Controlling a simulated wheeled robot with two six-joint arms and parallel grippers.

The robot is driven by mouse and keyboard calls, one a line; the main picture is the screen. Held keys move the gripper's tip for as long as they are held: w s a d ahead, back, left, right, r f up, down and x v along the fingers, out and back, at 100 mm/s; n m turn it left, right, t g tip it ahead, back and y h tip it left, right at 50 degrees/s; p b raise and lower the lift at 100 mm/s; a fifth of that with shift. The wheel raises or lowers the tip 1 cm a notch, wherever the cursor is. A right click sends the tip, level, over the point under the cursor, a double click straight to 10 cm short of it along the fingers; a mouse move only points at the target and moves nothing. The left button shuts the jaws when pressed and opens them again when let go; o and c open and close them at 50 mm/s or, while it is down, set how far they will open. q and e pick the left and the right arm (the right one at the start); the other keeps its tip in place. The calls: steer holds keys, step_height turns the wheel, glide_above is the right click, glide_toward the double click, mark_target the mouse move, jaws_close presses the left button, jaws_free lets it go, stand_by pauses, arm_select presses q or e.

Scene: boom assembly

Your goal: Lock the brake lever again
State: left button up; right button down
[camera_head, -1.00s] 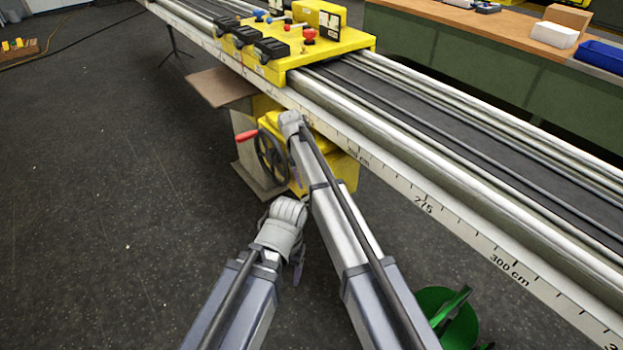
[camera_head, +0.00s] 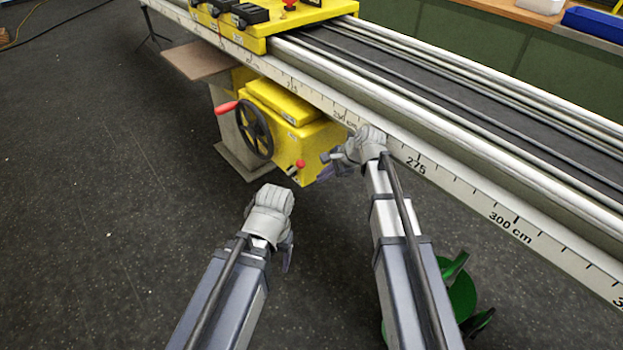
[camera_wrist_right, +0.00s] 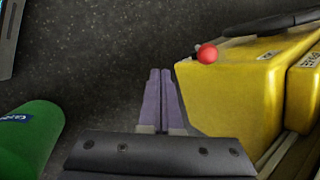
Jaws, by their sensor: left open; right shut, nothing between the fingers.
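The brake lever (camera_head: 299,164) is a short lever with a red ball knob low on the front of the yellow gearbox (camera_head: 316,145). In the right wrist view the red knob (camera_wrist_right: 207,53) stands out from the box's edge. My right gripper (camera_head: 324,170) is shut and empty, just right of the knob and apart from it. Its purple fingers (camera_wrist_right: 162,98) lie together beside the box, with the knob ahead to the right. My left gripper (camera_head: 287,258) is open and empty, low in front of the box, over the floor.
A black handwheel (camera_head: 255,130) with a red handle (camera_head: 227,107) is on the box's left side. The long rail with its centimetre scale (camera_head: 417,166) runs above. A green object (camera_head: 460,295) stands at lower right. The dark floor (camera_head: 110,230) at left is clear.

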steer(key=s+d+r+m+t+y+b, duration=0.2)
steer(key=s+d+m+t+b, duration=0.25)
steer(key=m, duration=0.75)
arm_select(q)
step_height(320, 180, down, 9)
steer(key=b, duration=0.3)
arm_select(e)
steer(key=w+a+f, duration=0.3)
steer(key=w+a, duration=0.4)
steer(key=w, duration=0.2)
steer(key=shift+w+a+f, duration=0.15)
steer(key=shift+a+f, duration=0.1)
steer(key=shift+f, duration=0.15)
arm_select(q)
steer(key=shift+r, duration=0.1)
